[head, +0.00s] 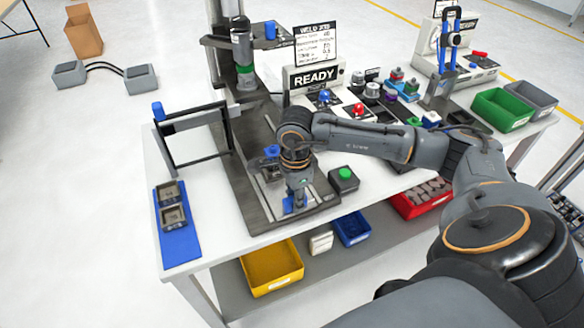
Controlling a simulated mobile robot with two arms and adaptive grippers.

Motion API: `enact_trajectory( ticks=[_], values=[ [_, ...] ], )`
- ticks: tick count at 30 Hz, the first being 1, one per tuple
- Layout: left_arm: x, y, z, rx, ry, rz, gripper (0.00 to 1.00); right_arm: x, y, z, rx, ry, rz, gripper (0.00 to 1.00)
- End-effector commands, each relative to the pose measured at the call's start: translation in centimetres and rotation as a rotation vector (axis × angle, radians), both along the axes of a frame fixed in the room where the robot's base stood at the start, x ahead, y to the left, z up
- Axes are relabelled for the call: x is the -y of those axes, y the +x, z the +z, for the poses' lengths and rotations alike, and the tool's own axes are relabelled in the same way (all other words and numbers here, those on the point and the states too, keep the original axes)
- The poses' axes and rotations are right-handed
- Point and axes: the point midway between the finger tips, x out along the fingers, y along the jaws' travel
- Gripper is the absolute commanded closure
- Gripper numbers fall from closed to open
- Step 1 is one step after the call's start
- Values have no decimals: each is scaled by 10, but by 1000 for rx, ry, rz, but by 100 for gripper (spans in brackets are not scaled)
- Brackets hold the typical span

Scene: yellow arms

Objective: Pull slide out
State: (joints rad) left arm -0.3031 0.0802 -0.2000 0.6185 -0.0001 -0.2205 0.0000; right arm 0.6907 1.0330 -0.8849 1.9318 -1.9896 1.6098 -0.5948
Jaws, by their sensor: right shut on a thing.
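The slide (318,194) is a grey plate set in the dark base of the welding station (255,212), near the front edge of the white table. A blue handle (287,205) shows at its front end. My right gripper (297,205) points down over this handle and is shut on it. The wrist above hides part of the slide and the fingers' exact contact. A blue knob (271,151) stands behind my wrist. My left gripper is not in view.
A green button box (343,180) sits close to the right of my gripper. A dark frame (196,148) and a blue mat (181,245) with two small grey parts are at left. A "READY" panel (314,78) stands behind. Yellow (271,279) and blue bins are below.

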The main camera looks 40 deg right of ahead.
Motion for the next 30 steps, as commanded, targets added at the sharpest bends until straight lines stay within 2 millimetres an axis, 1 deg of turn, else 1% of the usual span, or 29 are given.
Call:
enact_trajectory(
  ticks=[14, 15, 18, 26, 30],
  values=[
    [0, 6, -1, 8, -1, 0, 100, -1, -5, 0, -6, 0, 1, 100],
    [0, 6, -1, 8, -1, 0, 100, -1, -5, 0, -7, 1, 2, 74],
    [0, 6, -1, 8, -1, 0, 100, -1, -5, 0, -6, 0, 1, 55],
    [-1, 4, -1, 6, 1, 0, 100, -1, -3, 0, -1, 0, 0, 55],
    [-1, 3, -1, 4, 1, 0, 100, -1, -2, 8, 3, 0, 0, 55]
  ],
)
